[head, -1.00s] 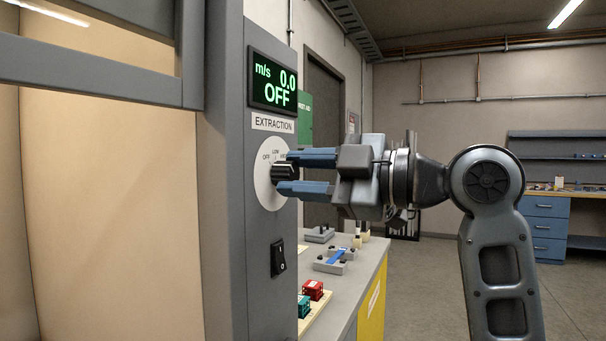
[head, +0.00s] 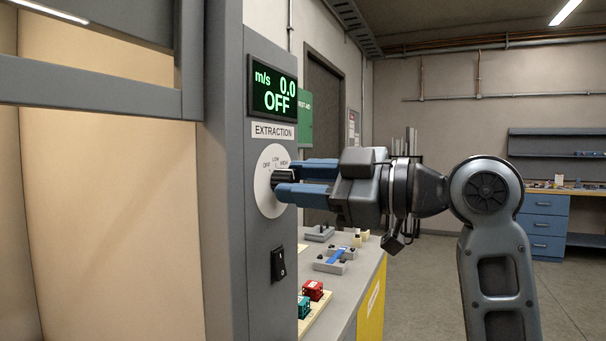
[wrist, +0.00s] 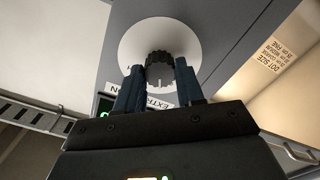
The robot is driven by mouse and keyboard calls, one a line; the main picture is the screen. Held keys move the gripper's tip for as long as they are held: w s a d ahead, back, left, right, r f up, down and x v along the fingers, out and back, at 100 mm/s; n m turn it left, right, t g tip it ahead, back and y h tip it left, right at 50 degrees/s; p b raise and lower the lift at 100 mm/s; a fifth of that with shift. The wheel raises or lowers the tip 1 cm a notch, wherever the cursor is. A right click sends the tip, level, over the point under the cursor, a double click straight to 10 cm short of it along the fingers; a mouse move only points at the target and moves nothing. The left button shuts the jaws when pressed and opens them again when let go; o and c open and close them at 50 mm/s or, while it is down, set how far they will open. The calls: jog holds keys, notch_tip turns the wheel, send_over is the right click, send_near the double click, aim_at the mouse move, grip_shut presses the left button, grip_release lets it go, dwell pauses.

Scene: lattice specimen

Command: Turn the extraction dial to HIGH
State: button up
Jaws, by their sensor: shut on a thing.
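The extraction dial is a black ribbed knob (head: 281,181) on a round white plate (head: 264,186) marked OFF, LOW and HIGH, on the grey front post. My gripper (head: 284,181) is shut on the knob, its blue fingers on either side. In the wrist view the knob (wrist: 160,70) sits between the two fingertips (wrist: 159,78), with a pale pointer mark on it. The display (head: 273,88) above reads 0.0 m/s and OFF. The fingers hide part of the plate and the HIGH side in the head view.
A black rocker switch (head: 278,263) is below the dial on the same post.

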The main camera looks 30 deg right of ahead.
jog(key=m+p, duration=0.2)
jog(key=m, duration=0.1)
jog(key=shift+r+m, duration=0.1)
jog(key=shift+m, duration=0.3)
jog(key=m+p, duration=0.3)
jog(key=m, duration=0.1)
jog(key=shift+m, duration=0.3)
jog(key=m+p, duration=0.2)
jog(key=m, duration=0.1)
jog(key=shift+m+p, duration=0.6)
jog(key=shift+m, duration=0.6)
jog(key=o, duration=1)
jog(key=shift+o, duration=0.2)
jog(key=shift+d, duration=0.1)
jog(key=b+v, duration=0.2)
jog(key=v, duration=0.5)
jog(key=shift+s+d, duration=0.2)
jog(key=shift+s, duration=0.1)
